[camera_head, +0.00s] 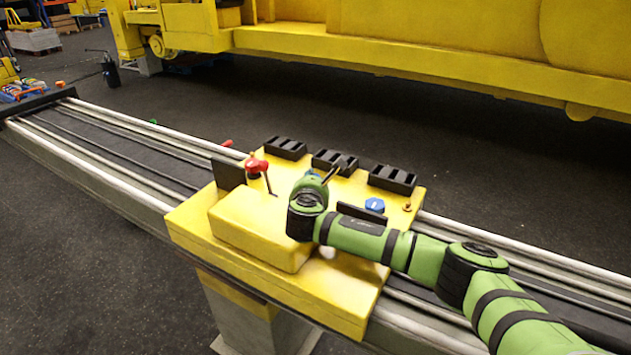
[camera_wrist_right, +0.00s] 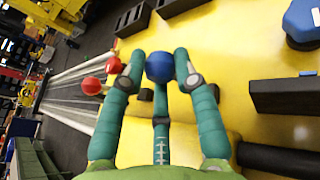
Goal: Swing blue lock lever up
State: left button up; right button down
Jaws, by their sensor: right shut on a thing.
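The blue lock lever's round knob (camera_wrist_right: 159,67) sits between the two teal fingers of my right gripper (camera_wrist_right: 160,62) in the right wrist view. The fingers are closed on it from both sides. In the head view, a small bit of blue (camera_head: 313,173) shows just behind my right gripper (camera_head: 314,183), over the yellow carriage (camera_head: 190,222). My green wrist hides most of the lever there, so its angle cannot be told. My left gripper is not in view.
A red-knobbed lever (camera_head: 257,165) stands left of my gripper. A blue cap (camera_head: 374,205) lies to the right, by a black upright plate (camera_head: 361,213). Black trays (camera_head: 285,148) line the carriage's back edge. A long rail (camera_head: 120,165) runs under the carriage.

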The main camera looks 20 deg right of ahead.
jog(key=shift+s+f, duration=0.15)
jog(key=shift+f, duration=0.2)
jog(key=c, duration=0.9)
grip_release()
jog(key=shift+d, duration=0.1)
jog(key=shift+c, duration=0.2)
jog(key=shift+w+d, duration=0.1)
jog(key=shift+w, duration=0.2)
jog(key=v, duration=1.2)
jog(key=shift+s+f, duration=0.15)
jog(key=shift+f, duration=0.05)
